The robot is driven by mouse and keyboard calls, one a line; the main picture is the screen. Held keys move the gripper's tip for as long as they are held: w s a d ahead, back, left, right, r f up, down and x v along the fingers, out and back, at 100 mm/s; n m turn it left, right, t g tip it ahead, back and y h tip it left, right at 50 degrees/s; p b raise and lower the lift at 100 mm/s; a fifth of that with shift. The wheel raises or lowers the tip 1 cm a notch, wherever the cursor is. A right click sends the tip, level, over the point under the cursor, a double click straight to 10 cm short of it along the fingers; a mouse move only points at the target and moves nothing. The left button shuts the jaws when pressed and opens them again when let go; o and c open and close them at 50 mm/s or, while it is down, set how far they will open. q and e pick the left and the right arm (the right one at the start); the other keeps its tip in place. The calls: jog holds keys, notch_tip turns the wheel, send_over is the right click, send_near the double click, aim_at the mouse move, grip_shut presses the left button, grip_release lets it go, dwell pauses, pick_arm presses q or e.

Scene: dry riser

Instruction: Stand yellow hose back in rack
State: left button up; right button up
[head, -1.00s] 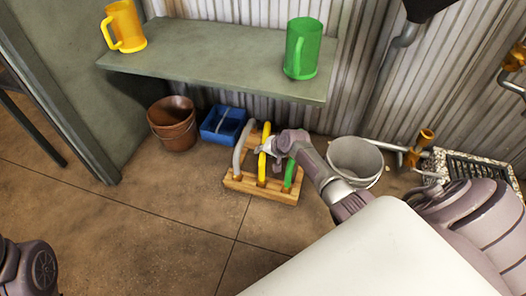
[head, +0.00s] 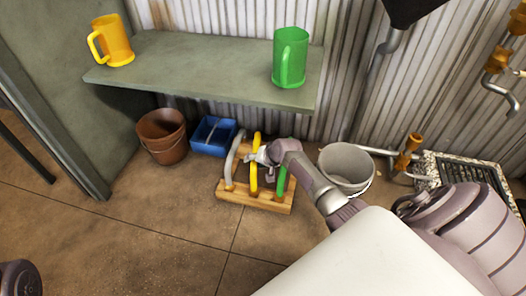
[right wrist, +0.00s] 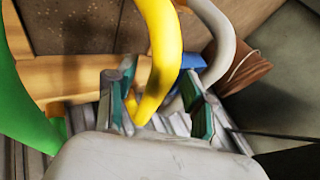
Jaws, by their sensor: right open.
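The wooden rack (head: 256,203) stands on the floor below the shelf. The yellow hose (head: 254,179) stands upright in the middle of the rack, between the grey hose (head: 230,165) and the green hose (head: 281,182). My right gripper (head: 256,158) is at the upper part of the yellow hose. In the right wrist view the yellow hose (right wrist: 162,55) passes between the two open fingers (right wrist: 160,105), with gaps visible beside it. The green hose (right wrist: 25,110) is at the left there and the grey hose (right wrist: 220,35) at the right. My left gripper is not in view.
A brown bucket (head: 162,140) and a blue tray (head: 213,138) stand left of the rack. A white bucket (head: 347,170) is close to my right arm. The shelf (head: 190,72) holds a yellow mug (head: 113,42) and a green mug (head: 290,58). The floor in front is clear.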

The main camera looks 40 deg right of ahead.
jog(key=v, duration=1.1)
